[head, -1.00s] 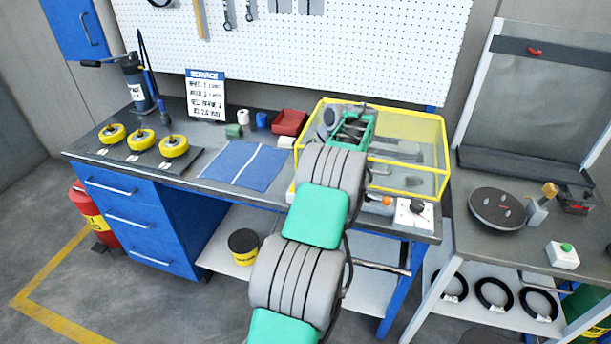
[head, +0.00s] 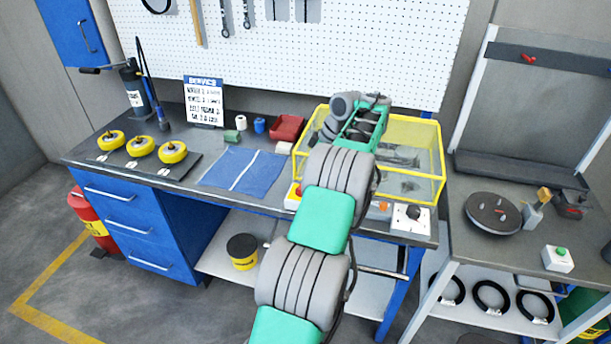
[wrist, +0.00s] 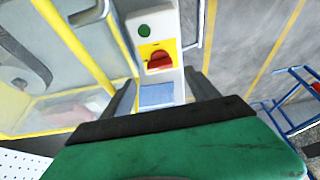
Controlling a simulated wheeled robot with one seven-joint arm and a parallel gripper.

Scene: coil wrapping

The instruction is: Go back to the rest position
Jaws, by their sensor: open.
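In the wrist view, the two fingers of my gripper (wrist: 165,92) are apart with nothing held between them. Ahead of them is a control box with a green button and a red rotary switch (wrist: 159,60) on a yellow plate. A yellow-framed clear enclosure (wrist: 115,75) is close on the left of that view. In the head view, my arm reaches up over the bench to the same yellow-framed enclosure (head: 425,125). My gripper is hidden behind the arm links there.
The bench holds a blue mat (head: 243,168), yellow rollers (head: 142,146), a red bin (head: 287,128) and a white sign (head: 204,101). A side table with a dark turntable (head: 493,211) stands at right. A black-and-yellow tub (head: 243,251) is on the lower shelf.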

